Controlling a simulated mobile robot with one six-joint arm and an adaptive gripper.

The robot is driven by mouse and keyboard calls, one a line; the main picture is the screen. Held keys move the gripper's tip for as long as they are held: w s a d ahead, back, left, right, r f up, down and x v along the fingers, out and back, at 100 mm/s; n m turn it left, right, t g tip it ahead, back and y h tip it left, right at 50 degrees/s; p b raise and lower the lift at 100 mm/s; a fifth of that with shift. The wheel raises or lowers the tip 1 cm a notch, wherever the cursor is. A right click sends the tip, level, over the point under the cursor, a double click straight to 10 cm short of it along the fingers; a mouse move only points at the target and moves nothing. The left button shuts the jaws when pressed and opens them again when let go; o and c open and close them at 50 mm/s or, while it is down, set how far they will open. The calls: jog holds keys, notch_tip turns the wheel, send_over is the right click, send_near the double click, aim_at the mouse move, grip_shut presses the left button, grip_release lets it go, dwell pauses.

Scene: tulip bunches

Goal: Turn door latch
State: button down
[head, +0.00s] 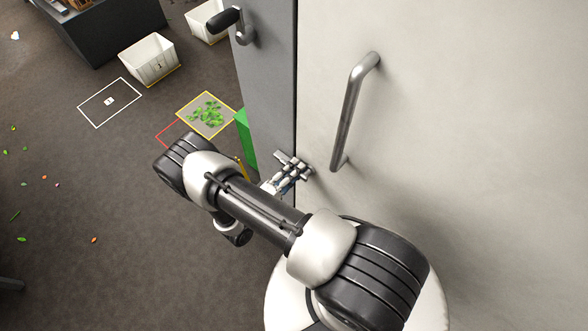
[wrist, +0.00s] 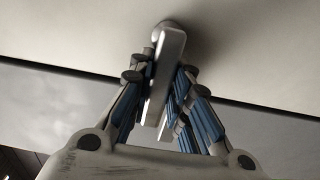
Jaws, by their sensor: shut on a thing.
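The door latch (wrist: 171,60) is a flat silver bar on a round mount, fixed to the pale door panel in the wrist view. My gripper (wrist: 163,72) has its blue and grey fingers on both sides of the bar and is shut on it. The bar points down into the grip, slightly tilted. In the head view my gripper (head: 291,172) is at the pale door (head: 450,130), by its left edge and below the long handle. There the latch is small and mostly covered by the fingers.
A long metal pull handle (head: 356,108) stands out from the door above my gripper. A black lever (head: 224,20) is on the grey panel (head: 266,90) to the left. A green block (head: 246,140) stands beside that panel. White bins (head: 149,62) and scattered leaves are on the floor.

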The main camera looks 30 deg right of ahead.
dwell(0.3)
jog(key=c, duration=1.5)
grip_release()
jog(key=shift+a, duration=0.1)
jog(key=v, duration=1.2)
jog(key=shift+r, duration=0.1)
notch_tip(320, 180, up, 22)
jog(key=d+m+g+y, duration=0.3)
jog(key=m+g+y, duration=0.2)
jog(key=g+y, duration=0.3)
jog(key=s+r+t+y, duration=0.2)
jog(key=s+r+y, duration=0.1)
jog(key=s+r, duration=0.1)
jog(key=s+r+t+y, duration=0.2)
jog(key=s+r, duration=0.2)
jog(key=r, duration=0.3)
jog(key=s+r+t+y, duration=0.2)
jog(key=s+r+y, duration=0.1)
jog(key=r, duration=0.3)
jog(key=shift+s+d+r+n+y, duration=0.15)
jog(key=shift+s+n+y, duration=0.15)
jog(key=shift+s, duration=0.35)
